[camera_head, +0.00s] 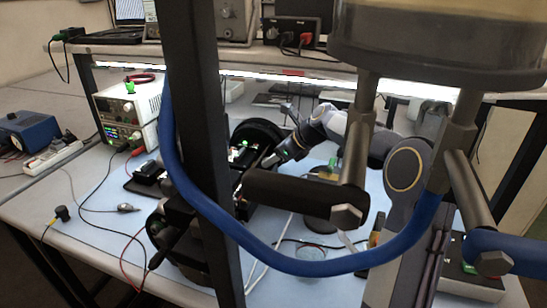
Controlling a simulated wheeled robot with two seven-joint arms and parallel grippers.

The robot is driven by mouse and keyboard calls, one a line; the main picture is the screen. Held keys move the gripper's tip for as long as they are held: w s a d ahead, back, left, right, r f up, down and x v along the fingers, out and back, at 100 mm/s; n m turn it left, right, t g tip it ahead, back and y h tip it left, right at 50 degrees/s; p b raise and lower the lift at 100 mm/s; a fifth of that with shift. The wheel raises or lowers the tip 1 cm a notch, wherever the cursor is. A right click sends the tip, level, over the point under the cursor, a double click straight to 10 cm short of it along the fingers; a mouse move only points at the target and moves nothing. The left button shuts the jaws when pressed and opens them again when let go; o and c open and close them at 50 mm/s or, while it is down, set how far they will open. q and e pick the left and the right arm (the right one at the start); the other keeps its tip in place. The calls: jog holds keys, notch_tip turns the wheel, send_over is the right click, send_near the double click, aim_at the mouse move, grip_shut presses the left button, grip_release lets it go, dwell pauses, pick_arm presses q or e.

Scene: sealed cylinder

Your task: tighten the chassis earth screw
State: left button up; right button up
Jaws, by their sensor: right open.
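My right gripper (268,162) reaches in from the right over the blue mat, its tip close to a dark boxy unit (240,156) with small green lights. It is open, and nothing shows between its fingers. I cannot tell whether it touches the unit. The chassis earth screw is too small or hidden to make out. A dark upright post (199,120) and a dark horizontal bar (305,192) in the foreground cover part of the work area. My left gripper cannot be made out.
A blue hose (290,268) loops across the foreground below a large cylinder (440,45) on metal legs. A white power supply (126,117) and a blue instrument (28,131) stand at left. Cables cross the blue mat (97,192). A shelf (110,47) runs behind.

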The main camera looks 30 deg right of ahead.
jog(key=shift+w+a+f, duration=0.15)
jog(key=shift+w+f, duration=0.1)
jog(key=c, duration=1)
jog(key=shift+s+a+m+t+h+p, duration=0.15)
jog(key=shift+m+t+h+p, duration=0.15)
jog(key=shift+m+h+p, duration=0.4)
jog(key=o, duration=1)
jog(key=v, duration=0.7)
jog(key=shift+s+d+r, duration=0.2)
jog(key=shift+r, duration=0.05)
